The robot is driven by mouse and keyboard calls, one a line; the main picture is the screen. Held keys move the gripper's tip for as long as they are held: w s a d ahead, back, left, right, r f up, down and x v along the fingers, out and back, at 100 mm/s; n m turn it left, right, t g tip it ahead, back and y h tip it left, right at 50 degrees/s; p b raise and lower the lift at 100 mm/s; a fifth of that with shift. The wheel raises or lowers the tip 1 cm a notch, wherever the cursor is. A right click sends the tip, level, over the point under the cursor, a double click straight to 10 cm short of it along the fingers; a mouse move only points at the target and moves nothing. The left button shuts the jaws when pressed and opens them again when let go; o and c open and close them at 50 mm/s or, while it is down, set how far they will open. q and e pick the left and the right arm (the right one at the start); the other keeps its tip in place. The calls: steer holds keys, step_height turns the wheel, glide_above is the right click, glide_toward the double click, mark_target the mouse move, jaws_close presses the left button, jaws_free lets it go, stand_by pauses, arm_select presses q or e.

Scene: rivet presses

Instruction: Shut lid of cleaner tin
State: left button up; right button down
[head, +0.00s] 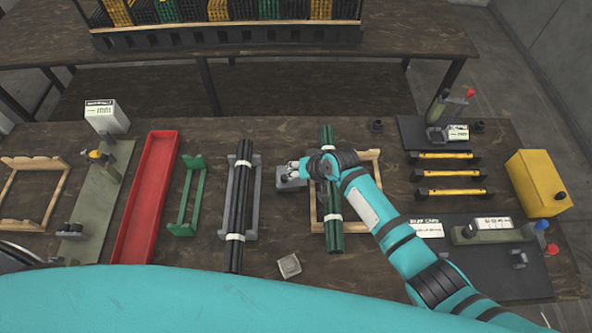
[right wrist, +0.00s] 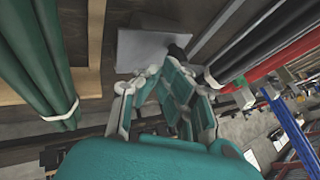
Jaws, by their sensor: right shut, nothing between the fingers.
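A small grey box (head: 287,184), which looks like the cleaner tin, sits on the bench between the black rods and the green rods. My right gripper (head: 294,170) is at its upper right edge, shut and empty, and covers part of it. In the right wrist view a flat grey panel (right wrist: 145,50), likely the tin's lid, lies just beyond the fingertips (right wrist: 142,82), with a dark knob at its right corner. I cannot tell whether the fingers touch it or how far open the lid is. My left gripper is not in view.
Black rods (head: 238,205) on a grey rack stand left of the tin. Green rods (head: 332,233) on a wooden frame (head: 376,168) lie under my right arm. A red tray (head: 148,200) is further left. A small grey block (head: 289,265) lies near the front, with bare bench around it.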

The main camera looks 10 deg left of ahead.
steer(key=shift+w, duration=0.1)
steer(key=shift+w+d+b, duration=0.15)
steer(key=shift+w+b, duration=0.3)
steer(key=shift+w, duration=0.25)
